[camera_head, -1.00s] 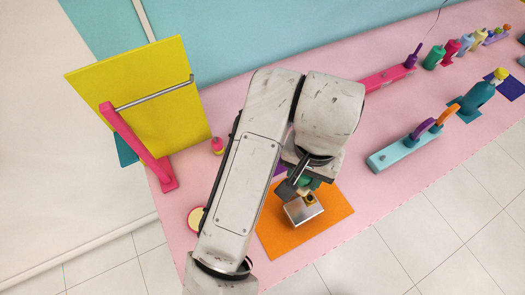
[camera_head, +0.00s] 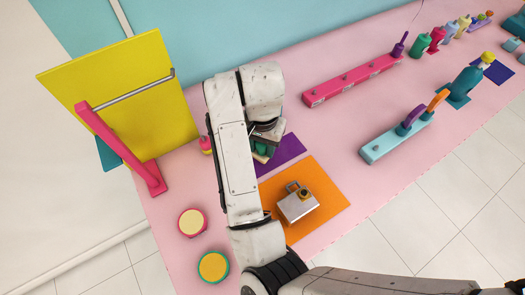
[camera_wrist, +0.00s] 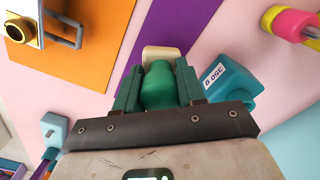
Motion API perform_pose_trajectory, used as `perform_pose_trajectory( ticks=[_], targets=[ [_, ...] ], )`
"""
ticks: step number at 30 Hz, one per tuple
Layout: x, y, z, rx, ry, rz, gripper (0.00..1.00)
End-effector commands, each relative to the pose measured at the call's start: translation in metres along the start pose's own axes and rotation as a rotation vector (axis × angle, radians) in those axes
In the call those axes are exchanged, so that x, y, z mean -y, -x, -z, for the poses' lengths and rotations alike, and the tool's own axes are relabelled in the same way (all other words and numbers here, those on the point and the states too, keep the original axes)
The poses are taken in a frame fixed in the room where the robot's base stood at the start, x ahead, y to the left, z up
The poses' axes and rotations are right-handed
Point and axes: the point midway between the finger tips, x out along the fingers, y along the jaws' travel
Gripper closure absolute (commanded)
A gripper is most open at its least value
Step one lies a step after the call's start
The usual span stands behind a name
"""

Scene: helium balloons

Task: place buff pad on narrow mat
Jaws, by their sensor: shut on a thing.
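The buff pad (camera_wrist: 163,54) is a cream block with a rounded green handle. In the wrist view my gripper (camera_wrist: 158,82) is shut on the green handle, with the cream end facing away from me. The narrow mat is purple (camera_head: 288,150) and partly hidden by my arm. In the wrist view the pad overlaps the purple mat (camera_wrist: 195,22); I cannot tell whether they touch.
A teal 350 g block (camera_wrist: 230,80) is close right of the pad. An orange mat (camera_head: 325,190) bears a metal box with a handle (camera_head: 297,204). A pink and yellow bottle (camera_wrist: 290,22) stands nearby. Two round pots (camera_head: 192,222) and a yellow board (camera_head: 120,90) are left.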

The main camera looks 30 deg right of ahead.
Motion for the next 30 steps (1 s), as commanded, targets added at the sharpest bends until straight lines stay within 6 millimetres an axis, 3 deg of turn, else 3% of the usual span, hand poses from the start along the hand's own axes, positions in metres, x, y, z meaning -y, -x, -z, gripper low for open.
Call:
perform_pose_trajectory(
  ticks=[2, 5, 16, 17, 24, 30],
  targets=[
    [-0.003, -0.018, 0.0, -0.001, 0.001, -0.007, 1.0],
    [-0.001, -0.023, -0.001, 0.001, 0.002, -0.003, 1.0],
    [-0.001, -0.029, 0.0, -0.001, 0.0, -0.001, 1.0],
    [-0.001, -0.028, 0.0, -0.001, 0.0, -0.001, 0.59],
    [-0.001, -0.028, 0.0, 0.0, 0.001, -0.001, 0.36],
    [-0.001, -0.028, 0.0, 0.0, 0.001, -0.001, 0.36]
  ],
)
